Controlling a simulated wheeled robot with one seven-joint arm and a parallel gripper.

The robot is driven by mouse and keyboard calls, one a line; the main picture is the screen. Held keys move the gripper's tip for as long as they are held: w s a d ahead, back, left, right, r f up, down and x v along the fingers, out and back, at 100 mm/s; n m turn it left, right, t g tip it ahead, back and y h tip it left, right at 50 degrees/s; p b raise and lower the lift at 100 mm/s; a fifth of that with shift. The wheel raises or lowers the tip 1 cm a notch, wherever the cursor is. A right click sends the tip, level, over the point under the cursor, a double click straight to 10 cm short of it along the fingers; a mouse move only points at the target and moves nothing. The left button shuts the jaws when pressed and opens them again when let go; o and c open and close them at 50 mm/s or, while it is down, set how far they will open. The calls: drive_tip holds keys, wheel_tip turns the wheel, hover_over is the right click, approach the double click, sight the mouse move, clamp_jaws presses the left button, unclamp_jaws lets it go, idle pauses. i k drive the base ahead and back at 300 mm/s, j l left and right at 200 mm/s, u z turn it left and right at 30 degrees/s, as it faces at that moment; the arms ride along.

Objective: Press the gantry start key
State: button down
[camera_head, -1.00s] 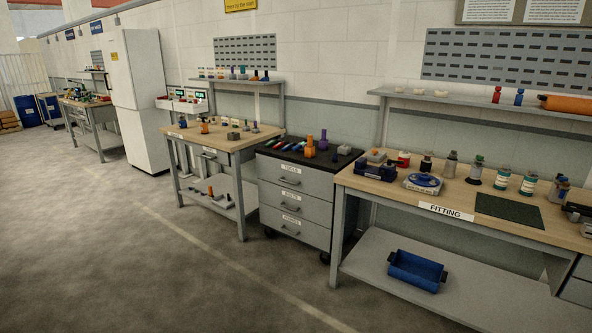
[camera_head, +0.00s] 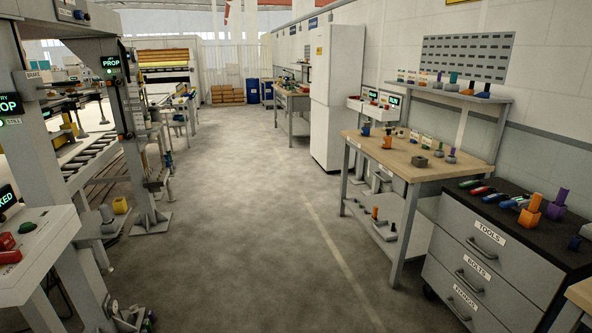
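A white sloped console (camera_head: 40,245) stands at the left edge, cut off by the frame. It carries a green button (camera_head: 27,228), red controls (camera_head: 10,250) and a dark display ending in "KED" (camera_head: 8,197). Behind it rises a grey frame machine (camera_head: 70,165) with a lit sign reading "PROP" (camera_head: 110,66) and another cut-off sign (camera_head: 10,105). I cannot tell which control, if any of these, is the gantry start key. My gripper is not in view.
A wide clear floor aisle (camera_head: 250,210) runs ahead. On the right are a wooden-top workbench (camera_head: 405,150), a grey drawer cart (camera_head: 490,255) and a tall white cabinet (camera_head: 338,90). Blue barrels (camera_head: 253,90) and stacked brown boxes (camera_head: 230,94) stand at the far end.

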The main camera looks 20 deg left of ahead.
sight(25, 227)
drive_tip(key=i+j+u, duration=0.2)
drive_tip(key=i+u, duration=0.25)
drive_tip(key=i, duration=0.15)
drive_tip(key=i+u, duration=0.5)
drive_tip(key=i+l+u, duration=0.2)
drive_tip(key=i+u, duration=0.25)
drive_tip(key=i, duration=0.2)
drive_tip(key=i+j+u, duration=0.2)
drive_tip(key=i+u, duration=0.8)
drive_tip(key=i, duration=0.25)
drive_tip(key=i+j+u, duration=0.15)
drive_tip(key=i, duration=0.25)
drive_tip(key=j, duration=0.1)
